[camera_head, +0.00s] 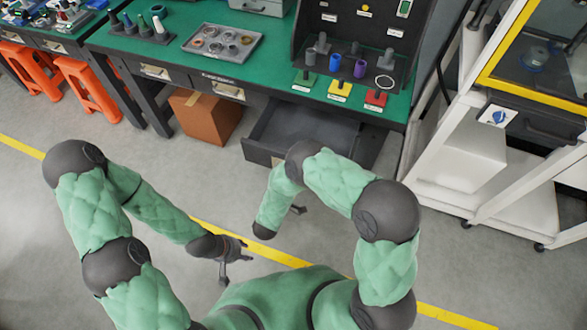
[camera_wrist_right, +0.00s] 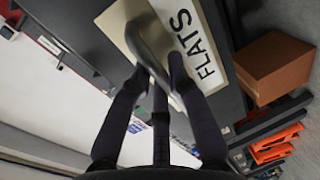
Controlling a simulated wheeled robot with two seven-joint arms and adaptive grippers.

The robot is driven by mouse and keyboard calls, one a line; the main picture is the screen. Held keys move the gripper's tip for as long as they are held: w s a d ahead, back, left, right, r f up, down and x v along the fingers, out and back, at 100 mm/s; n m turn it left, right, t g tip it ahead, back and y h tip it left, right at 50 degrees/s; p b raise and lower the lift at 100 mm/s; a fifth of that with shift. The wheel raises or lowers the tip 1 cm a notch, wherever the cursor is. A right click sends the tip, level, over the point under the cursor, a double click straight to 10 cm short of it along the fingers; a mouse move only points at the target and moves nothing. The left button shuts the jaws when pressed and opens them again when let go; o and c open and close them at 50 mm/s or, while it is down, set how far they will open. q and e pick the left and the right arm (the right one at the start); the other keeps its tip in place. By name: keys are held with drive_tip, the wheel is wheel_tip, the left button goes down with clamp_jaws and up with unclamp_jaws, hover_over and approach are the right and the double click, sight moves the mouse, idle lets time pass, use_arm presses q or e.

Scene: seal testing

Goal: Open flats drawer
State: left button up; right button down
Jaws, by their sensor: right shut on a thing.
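The flats drawer (camera_head: 318,128) is pulled out from under the green bench, and its dark, empty-looking inside shows in the head view. My right arm hides part of its front. In the right wrist view the drawer's grey front shows a white FLATS label (camera_wrist_right: 190,42) and a metal handle (camera_wrist_right: 147,47). My right gripper (camera_wrist_right: 162,70) has its dark fingers closed on this handle. In the head view the right gripper is mostly hidden behind my forearm. My left gripper (camera_head: 232,264) hangs over the floor at lower left, its fingers apart, empty, away from the drawer.
The green bench (camera_head: 275,82) carries a tray of rings (camera_head: 222,43) and a rack with coloured blocks. A cardboard box (camera_head: 205,115) stands beneath it, left of the drawer. Orange stools (camera_head: 88,88) stand further left. A white-framed machine (camera_head: 470,160) stands right. Floor before the drawer is free.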

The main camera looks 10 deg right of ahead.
drive_tip(key=shift+s+a, duration=0.2)
drive_tip(key=shift+s, duration=0.15)
drive_tip(key=shift+f, duration=0.1)
drive_tip(key=c, duration=1.2)
unclamp_jaws()
drive_tip(key=shift+o, duration=0.2)
drive_tip(key=shift+a, duration=0.1)
drive_tip(key=v, duration=1.2)
